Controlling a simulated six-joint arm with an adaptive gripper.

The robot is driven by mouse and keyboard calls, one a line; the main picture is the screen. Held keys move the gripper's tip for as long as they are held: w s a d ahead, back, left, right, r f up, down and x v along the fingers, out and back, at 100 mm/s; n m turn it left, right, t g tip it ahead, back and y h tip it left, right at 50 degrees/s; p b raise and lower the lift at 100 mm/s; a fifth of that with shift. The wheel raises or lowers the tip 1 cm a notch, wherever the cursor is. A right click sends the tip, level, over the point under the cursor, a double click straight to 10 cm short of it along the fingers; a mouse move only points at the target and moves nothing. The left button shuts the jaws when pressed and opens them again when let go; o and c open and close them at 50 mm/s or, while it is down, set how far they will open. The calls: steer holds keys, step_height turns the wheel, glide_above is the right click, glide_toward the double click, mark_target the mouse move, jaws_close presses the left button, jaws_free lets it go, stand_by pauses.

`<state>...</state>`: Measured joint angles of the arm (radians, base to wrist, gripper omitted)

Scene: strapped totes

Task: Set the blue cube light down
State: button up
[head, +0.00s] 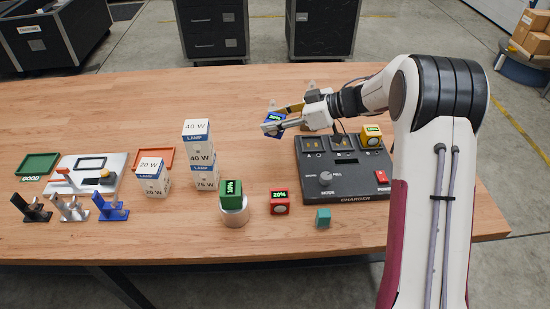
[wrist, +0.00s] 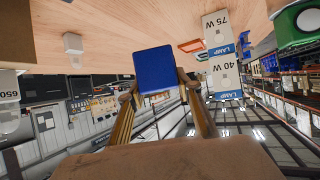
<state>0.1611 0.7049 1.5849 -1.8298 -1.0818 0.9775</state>
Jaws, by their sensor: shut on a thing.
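The blue cube light (head: 273,124) has a small lit display on its upper face. My gripper (head: 277,118) is shut on it and holds it tilted, left of the dark charger box. In the head view it appears above the table, but the exact height cannot be told. In the wrist view the blue cube (wrist: 155,70) sits between the two fingertips (wrist: 155,88), its plain blue face toward the camera.
The charger (head: 345,190) holds a yellow cube (head: 371,136) in its right bay. Stacked lamp boxes (head: 204,170) stand left. Table wood (head: 110,100) behind is clear.

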steer(key=shift+f, duration=3.15)
steer(key=shift+f, duration=1.85)
steer(key=shift+f, duration=0.15)
steer(key=o, duration=1.3)
steer(key=shift+r, duration=0.2)
steer(key=shift+v, duration=5.95)
